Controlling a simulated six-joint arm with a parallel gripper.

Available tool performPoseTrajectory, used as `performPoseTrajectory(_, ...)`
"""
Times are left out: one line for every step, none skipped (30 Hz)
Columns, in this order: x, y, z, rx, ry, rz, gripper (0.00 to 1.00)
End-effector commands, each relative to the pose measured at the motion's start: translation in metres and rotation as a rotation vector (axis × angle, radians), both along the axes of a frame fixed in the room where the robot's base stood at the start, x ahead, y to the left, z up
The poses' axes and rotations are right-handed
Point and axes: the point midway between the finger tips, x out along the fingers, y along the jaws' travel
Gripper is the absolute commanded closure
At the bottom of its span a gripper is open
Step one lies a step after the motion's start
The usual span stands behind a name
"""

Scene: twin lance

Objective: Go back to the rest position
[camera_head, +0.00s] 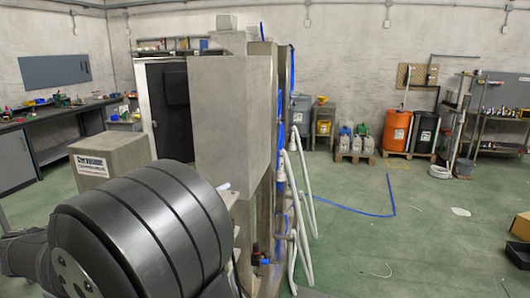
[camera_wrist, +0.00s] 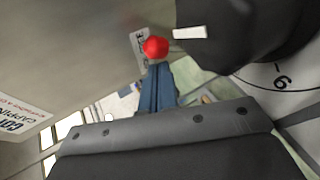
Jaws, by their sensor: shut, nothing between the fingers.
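My gripper (camera_wrist: 158,70) shows in the wrist view as two blue-grey fingers, shut together and empty. Their tips point toward a small red ball-shaped part (camera_wrist: 156,47); I cannot tell whether they touch it. In the head view, a large dark rounded arm part of mine fills the lower left, and the gripper is not visible there.
A concrete-coloured cabinet (camera_head: 233,112) stands close ahead in the head view, with white hoses (camera_head: 303,190) on its right. A block with a label (camera_head: 108,155) is at left. Orange (camera_head: 396,130) and black bins stand farther back. Green floor is open at right.

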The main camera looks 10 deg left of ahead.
Motion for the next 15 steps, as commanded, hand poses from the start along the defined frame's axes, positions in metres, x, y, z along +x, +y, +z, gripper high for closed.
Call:
performPoseTrajectory(0.0,0.0,0.0,0.0,0.0,0.0,1.0)
performPoseTrajectory(0.0,0.0,0.0,0.0,0.0,0.0,1.0)
performPoseTrajectory(0.0,0.0,0.0,0.0,0.0,0.0,1.0)
performPoseTrajectory(0.0,0.0,0.0,0.0,0.0,0.0,1.0)
performPoseTrajectory(0.0,0.0,0.0,0.0,0.0,0.0,1.0)
performPoseTrajectory(0.0,0.0,0.0,0.0,0.0,0.0,1.0)
performPoseTrajectory(0.0,0.001,0.0,0.0,0.0,0.0,1.0)
performPoseTrajectory(0.0,0.002,0.0,0.0,0.0,0.0,1.0)
performPoseTrajectory(-0.001,0.005,0.001,0.0,-0.001,0.0,1.0)
performPoseTrajectory(-0.001,0.007,0.001,0.001,-0.001,0.0,1.0)
performPoseTrajectory(-0.001,0.01,0.001,0.001,-0.001,0.0,1.0)
performPoseTrajectory(-0.005,0.009,0.004,0.002,0.0,0.0,1.0)
performPoseTrajectory(-0.009,0.007,0.006,0.003,-0.001,0.001,1.0)
performPoseTrajectory(-0.013,0.005,0.009,0.003,0.0,0.002,1.0)
performPoseTrajectory(-0.02,0.002,0.012,0.004,0.0,0.003,1.0)
